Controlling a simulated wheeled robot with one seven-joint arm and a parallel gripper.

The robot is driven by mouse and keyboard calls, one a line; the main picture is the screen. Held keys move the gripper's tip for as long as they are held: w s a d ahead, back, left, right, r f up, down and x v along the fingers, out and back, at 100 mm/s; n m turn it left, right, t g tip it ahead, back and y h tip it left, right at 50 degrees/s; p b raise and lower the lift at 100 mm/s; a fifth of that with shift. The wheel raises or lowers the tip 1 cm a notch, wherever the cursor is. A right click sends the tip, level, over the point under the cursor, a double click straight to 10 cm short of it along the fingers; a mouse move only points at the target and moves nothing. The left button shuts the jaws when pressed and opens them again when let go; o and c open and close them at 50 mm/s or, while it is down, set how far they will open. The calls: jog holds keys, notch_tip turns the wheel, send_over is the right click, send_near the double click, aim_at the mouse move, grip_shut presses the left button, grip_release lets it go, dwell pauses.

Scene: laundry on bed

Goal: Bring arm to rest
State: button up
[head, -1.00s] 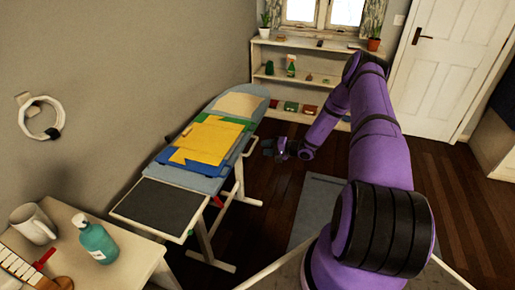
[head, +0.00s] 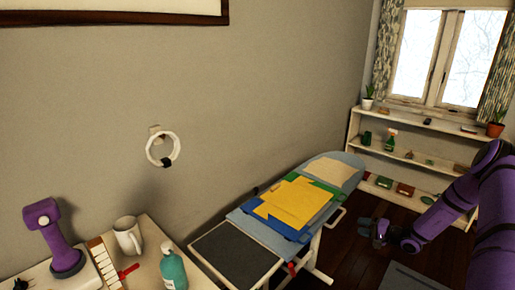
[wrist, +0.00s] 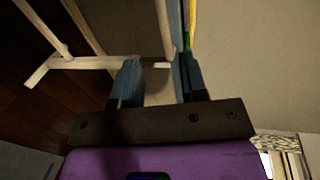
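My purple arm (head: 440,212) reaches in from the right side of the head view. My gripper (head: 372,227) is out in front of it, to the right of the ironing board (head: 235,256) and apart from it. In the wrist view the two dark blue fingers of my gripper (wrist: 158,80) stand apart with a gap between them. Nothing is held between them. The white legs of the board (wrist: 85,63) show beyond the fingers.
Yellow, blue and green folded cloths (head: 295,203) lie on the ironing board. A table at the lower left holds a mug (head: 128,238), a teal bottle (head: 173,270) and a purple device (head: 50,235). A white shelf (head: 410,160) stands under the window. Dark floor (head: 350,250) lies between.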

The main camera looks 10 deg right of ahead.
jog(key=s+a+r+n+g, duration=0.25)
jog(key=a+r, duration=0.35)
jog(key=r, duration=0.6)
jog(key=s+a+r+n+g+h, duration=0.1)
jog(key=s+a+r+n+g, duration=0.2)
jog(key=a+r, duration=0.6)
jog(key=s+a+r+n+g, duration=0.25)
jog(key=a+r+g, duration=0.2)
jog(key=r, duration=0.95)
jog(key=s+a+r+t+h, duration=0.1)
jog(key=s+a+r+h, duration=0.1)
jog(key=s+r, duration=0.3)
jog(key=s+a+r+n+t+h, duration=0.1)
jog(key=s+r+h, duration=0.2)
jog(key=s, duration=1.1)
jog(key=s+a+r+n+t+h, duration=0.1)
jog(key=s+a+r+h, duration=0.1)
jog(key=s+r, duration=0.6)
jog(key=shift+s+a+r+h, duration=0.3)
jog(key=shift+s+h, duration=0.5)
jog(key=shift+s, duration=0.25)
